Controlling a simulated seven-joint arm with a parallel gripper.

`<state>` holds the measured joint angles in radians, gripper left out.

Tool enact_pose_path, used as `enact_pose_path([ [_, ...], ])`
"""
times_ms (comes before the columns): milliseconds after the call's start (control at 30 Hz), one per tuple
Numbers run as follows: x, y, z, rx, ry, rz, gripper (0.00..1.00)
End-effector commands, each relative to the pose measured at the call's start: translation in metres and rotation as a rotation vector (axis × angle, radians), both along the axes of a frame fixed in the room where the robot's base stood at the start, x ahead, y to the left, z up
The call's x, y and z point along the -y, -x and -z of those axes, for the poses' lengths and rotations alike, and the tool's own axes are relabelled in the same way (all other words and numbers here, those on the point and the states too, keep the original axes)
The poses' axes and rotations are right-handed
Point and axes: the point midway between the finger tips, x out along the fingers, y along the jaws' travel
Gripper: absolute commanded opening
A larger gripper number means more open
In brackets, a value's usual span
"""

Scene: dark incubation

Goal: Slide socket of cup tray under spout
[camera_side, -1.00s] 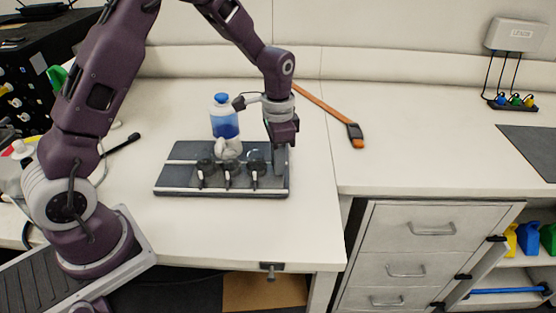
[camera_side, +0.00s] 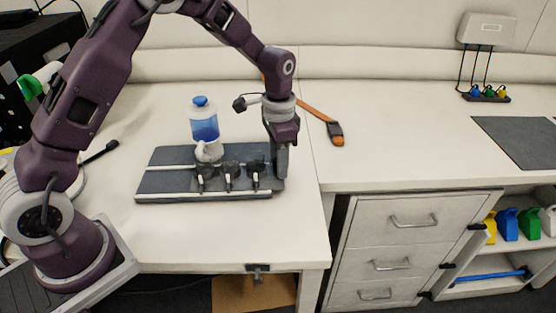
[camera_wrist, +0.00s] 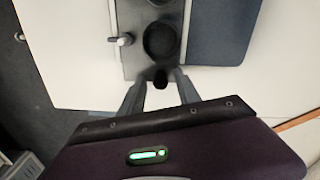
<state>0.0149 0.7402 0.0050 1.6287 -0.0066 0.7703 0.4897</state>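The cup tray (camera_side: 241,188) is a dark strip with several black round sockets, running left to right in the side view. A dispenser bottle with blue liquid (camera_side: 204,125) stands behind it, its white spout (camera_side: 208,151) near the left socket (camera_side: 200,172). Exact alignment with that socket cannot be told. My gripper (camera_side: 282,172) is low at the tray's right end. In the wrist view, my fingers (camera_wrist: 160,82) straddle a small black knob (camera_wrist: 160,77) at the tray's end. Finger contact is hard to see, but the tray has travelled with my gripper.
The tray lies on a dark base plate (camera_side: 160,183) with pale lines. An orange-and-black tool (camera_side: 336,133) lies behind and right of my gripper. The counter between base plate and front edge is clear. A clamp (camera_side: 257,269) sits at the front edge.

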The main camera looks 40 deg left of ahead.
Motion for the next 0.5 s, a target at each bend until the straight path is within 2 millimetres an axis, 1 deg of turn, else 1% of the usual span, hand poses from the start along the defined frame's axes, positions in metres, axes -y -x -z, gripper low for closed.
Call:
enact_pose_path([
  [100,0.0,0.0,-0.001,-0.001,0.0,0.0,0.39],
  [167,0.0,0.0,-0.008,0.001,0.0,0.0,0.39],
  [300,0.0,-0.001,-0.038,0.004,0.0,0.0,0.39],
  [400,0.0,-0.001,-0.056,0.004,0.0,0.0,0.39],
  [500,0.0,0.0,-0.068,0.002,0.0,0.0,0.39],
])
